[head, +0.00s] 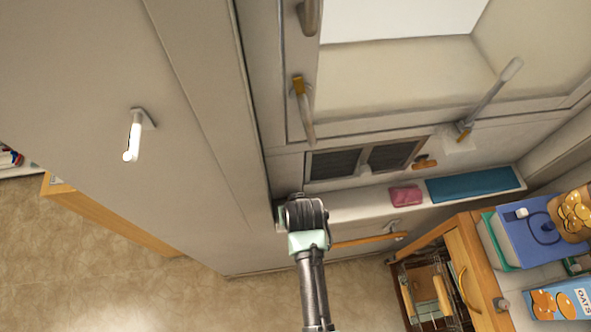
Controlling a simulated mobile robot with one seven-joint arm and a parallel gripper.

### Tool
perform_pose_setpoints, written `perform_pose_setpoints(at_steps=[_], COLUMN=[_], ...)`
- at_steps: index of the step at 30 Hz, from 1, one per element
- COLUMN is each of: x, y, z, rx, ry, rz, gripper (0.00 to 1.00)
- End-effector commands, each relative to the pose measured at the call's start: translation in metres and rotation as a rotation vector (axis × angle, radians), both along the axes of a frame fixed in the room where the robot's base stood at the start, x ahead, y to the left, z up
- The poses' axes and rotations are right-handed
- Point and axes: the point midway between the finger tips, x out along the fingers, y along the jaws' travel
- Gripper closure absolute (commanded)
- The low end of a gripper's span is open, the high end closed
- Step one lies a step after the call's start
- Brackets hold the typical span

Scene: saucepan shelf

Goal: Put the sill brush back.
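I cannot tell for certain which thing is the sill brush. A long tool with a pale grey handle and an orange-yellow end (488,101) leans at the right of the window recess, its lower end at a small white block (460,144). A small orange-brown piece (426,163) lies beside the dark vents. My arm reaches up from the bottom middle to a dark joint with mint-green parts. My gripper and its fingers are hidden, and I see nothing held.
A white ledge (350,206) carries a pink block (405,195) and a blue mat (472,184). A wooden rail (366,240) runs below it. At right, a unit (470,262) bears a blue book (540,228) and food packets. The tan floor (110,260) at left is largely clear.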

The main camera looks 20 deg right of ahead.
Motion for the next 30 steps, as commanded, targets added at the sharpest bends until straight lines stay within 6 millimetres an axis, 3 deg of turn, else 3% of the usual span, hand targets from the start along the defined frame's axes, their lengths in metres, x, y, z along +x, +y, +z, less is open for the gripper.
perform_pose_setpoints(at_steps=[14,15,19,30], x=[0.004,0.0039,0.0038,0.0039], y=[-0.0012,-0.0011,-0.0011,-0.0012], z=[-0.0066,-0.0065,-0.0059,-0.0013], rx=[-0.001,-0.001,-0.001,-0.001], ry=[-0.004,-0.003,-0.003,-0.004], rz=[0.0,0.0,0.0,0.0], gripper=[1.0,0.47,0.24,0.21])
